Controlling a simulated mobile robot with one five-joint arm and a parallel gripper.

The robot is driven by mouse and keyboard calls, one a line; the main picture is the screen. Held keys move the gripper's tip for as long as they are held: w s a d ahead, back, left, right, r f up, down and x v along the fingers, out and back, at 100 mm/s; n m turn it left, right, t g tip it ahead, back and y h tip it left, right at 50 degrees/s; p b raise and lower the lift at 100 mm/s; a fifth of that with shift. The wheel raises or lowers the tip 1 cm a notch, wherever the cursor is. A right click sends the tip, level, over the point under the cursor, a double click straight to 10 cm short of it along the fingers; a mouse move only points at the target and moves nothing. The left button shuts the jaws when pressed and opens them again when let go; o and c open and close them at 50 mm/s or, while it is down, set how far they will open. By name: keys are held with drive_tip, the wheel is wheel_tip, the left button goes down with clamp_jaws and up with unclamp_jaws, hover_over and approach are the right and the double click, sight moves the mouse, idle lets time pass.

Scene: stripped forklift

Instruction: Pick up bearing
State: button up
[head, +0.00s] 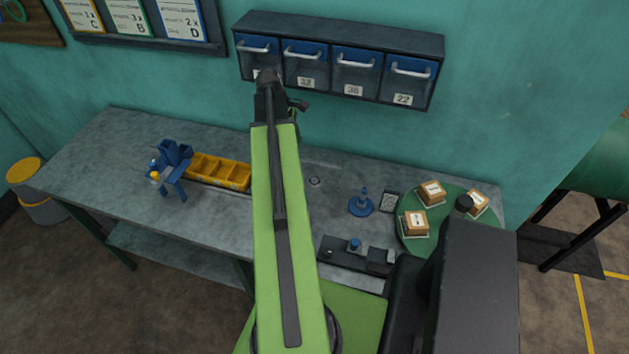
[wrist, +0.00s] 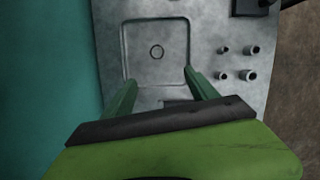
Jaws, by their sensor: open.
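In the head view my gripper (head: 268,85) is raised in front of the wall drawers.
Several small metal cylinders (wrist: 238,63) stand right of the tray. The bench (head: 110,150) carries yellow bins (head: 218,172), a blue holder (head: 172,165), a blue stand (head: 361,204) and a green round plate (head: 425,238) with boxes. A drawer unit (head: 338,60) hangs on the wall.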

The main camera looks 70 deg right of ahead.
drive_tip(key=b, duration=1.2)
approach(316, 183)
drive_tip(key=shift+a+f, duration=0.25)
drive_tip(key=shift+f, duration=0.45)
drive_tip(key=b+x, duration=0.5)
drive_tip(key=shift+d+f, duration=0.15)
drive_tip(key=shift+d, duration=0.1)
drive_tip(key=shift+s, duration=0.1)
drive_tip(key=c, duration=1.1)
drive_tip(key=shift+o, duration=0.2)
